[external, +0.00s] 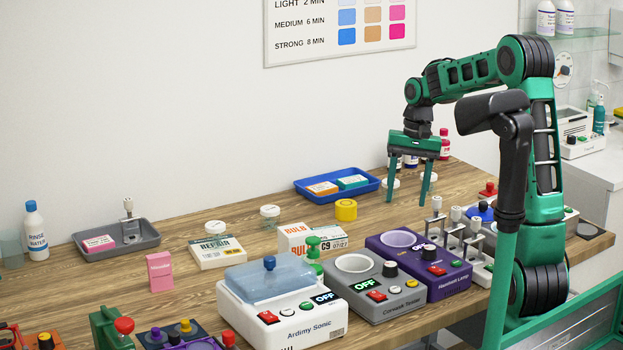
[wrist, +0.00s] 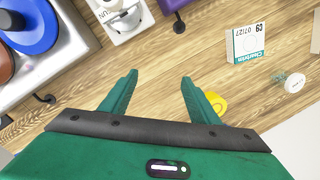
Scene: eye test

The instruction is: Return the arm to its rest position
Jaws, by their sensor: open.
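My arm (external: 546,130) rises at the right of the external view, bends over at the top and reaches left over the table. My green gripper (external: 408,203) hangs from it, pointing down above the back right part of the table, near the blue tray. Its two fingers are apart with nothing between them. In the wrist view my gripper (wrist: 158,78) is also open and empty, with bare wood showing between the fingers.
The wooden table (external: 190,285) holds a blue tray (external: 362,192), a yellow ring-shaped thing (external: 346,210), a purple device (external: 450,280), a grey device (external: 390,309) and a white device with a blue lid (external: 255,283). A white box (wrist: 246,43) shows in the wrist view.

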